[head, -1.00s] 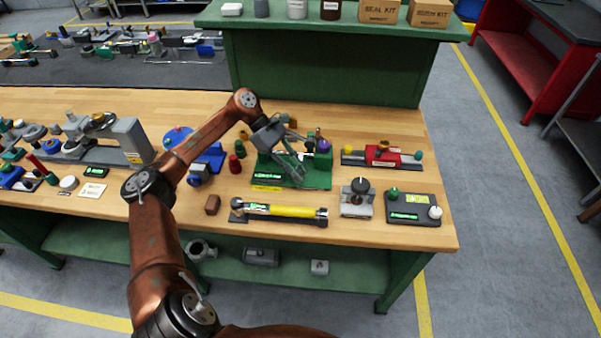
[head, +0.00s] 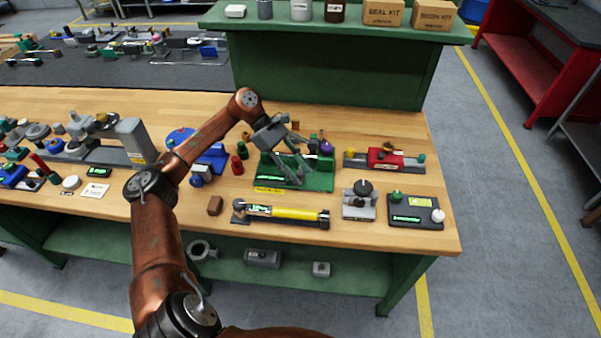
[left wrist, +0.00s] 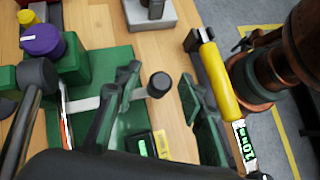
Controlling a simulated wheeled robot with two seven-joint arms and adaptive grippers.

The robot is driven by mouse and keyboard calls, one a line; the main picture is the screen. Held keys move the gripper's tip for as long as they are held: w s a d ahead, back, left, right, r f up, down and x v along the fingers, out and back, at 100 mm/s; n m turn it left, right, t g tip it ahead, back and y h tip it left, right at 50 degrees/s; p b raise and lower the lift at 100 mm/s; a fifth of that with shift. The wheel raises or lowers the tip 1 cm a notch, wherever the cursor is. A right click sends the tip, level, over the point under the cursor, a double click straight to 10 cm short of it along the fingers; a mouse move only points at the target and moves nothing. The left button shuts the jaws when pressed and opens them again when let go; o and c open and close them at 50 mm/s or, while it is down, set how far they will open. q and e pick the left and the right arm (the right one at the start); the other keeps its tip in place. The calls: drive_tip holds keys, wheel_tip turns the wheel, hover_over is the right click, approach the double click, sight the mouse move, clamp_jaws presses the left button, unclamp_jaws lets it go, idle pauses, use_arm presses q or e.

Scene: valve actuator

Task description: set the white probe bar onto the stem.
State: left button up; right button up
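In the left wrist view a pale bar (left wrist: 84,105) with a dark round knob (left wrist: 158,86) at its right end lies across the green fixture (left wrist: 110,65); it looks like the white probe bar. My left gripper (left wrist: 160,80) is open, with a finger on each side of the knob in this view; one finger covers part of the bar. Contact cannot be told. In the head view my left gripper (head: 299,174) hangs over the green fixture (head: 322,181), and its fingers hide much of it. I cannot clearly pick out the stem. My right gripper is not in view.
A yellow cylinder tool (head: 294,213) lies in front of the fixture. A grey block with a black knob (head: 359,205) and a dark panel (head: 416,211) stand to its right. A red device (head: 385,158) is behind these. A purple knob (left wrist: 42,40) stands near the bar.

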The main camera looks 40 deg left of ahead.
use_arm(q)
drive_tip(key=w+v, duration=0.1)
drive_tip(key=v, duration=1)
drive_tip(key=shift+s+r, duration=0.2)
drive_tip(key=shift+s, duration=0.2)
drive_tip(key=shift+r, duration=0.1)
